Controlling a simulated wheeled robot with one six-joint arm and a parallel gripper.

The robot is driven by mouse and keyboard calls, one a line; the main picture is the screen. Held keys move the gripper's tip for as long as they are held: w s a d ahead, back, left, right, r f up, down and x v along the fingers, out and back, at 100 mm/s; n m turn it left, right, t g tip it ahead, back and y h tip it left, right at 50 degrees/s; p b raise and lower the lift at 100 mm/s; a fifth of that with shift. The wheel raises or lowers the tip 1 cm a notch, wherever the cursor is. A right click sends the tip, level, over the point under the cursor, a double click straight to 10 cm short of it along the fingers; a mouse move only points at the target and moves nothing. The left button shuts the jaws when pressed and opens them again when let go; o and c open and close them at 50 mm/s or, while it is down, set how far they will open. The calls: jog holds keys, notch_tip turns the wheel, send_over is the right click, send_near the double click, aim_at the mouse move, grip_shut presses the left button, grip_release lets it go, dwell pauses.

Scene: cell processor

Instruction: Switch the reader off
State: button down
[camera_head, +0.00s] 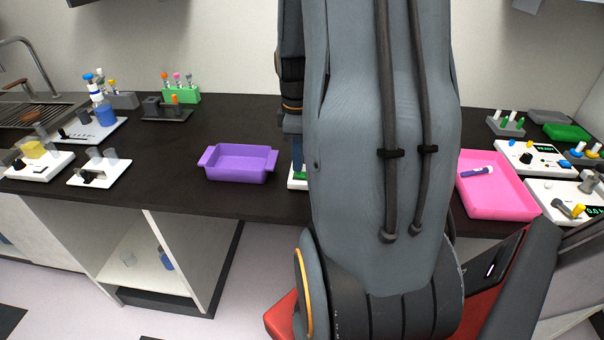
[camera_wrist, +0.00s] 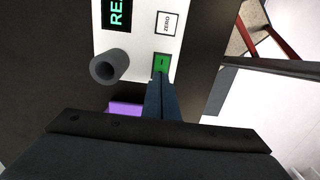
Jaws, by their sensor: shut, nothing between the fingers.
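The reader is a white panel (camera_wrist: 138,52) at the top middle of the wrist view. It has a dark display (camera_wrist: 117,14) lit with green letters, of which "RE" and part of another show. Beside the display is a white button (camera_wrist: 168,22) marked ZERO. Below that is a green switch (camera_wrist: 162,62) with a small dark mark. My gripper (camera_wrist: 160,80) is shut and empty, its fingertips at the lower edge of the green switch. I cannot tell whether they touch it. In the head view my arm hides most of a white device (camera_head: 298,182), only its left edge showing.
A grey round post (camera_wrist: 109,66) stands left of my fingers. In the head view, a purple tray (camera_head: 238,177) is left of my arm and a pink tray (camera_head: 497,210) with a pen-like item (camera_head: 476,171) is right. The dark counter (camera_head: 180,185) has free room left of the purple tray.

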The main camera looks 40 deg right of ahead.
jog(key=shift+f+b, duration=0.3)
jog(key=shift+f, duration=0.4)
dwell(0.6)
jog(key=shift+r, duration=0.15)
notch_tip(320, 180, up, 7)
jog(key=p, duration=0.6)
jog(key=shift+p, duration=0.3)
dwell(0.3)
jog(key=s+a+f+m+b, duration=0.1)
jog(key=a+m+b, duration=0.3)
jog(key=a, duration=0.8)
jog(key=s+a+f+m+t+b, duration=0.1)
jog(key=a+f+m+b, duration=0.3)
jog(key=a, duration=0.8)
jog(key=shift+s+a+f, duration=0.15)
jog(key=shift+s+a, duration=0.1)
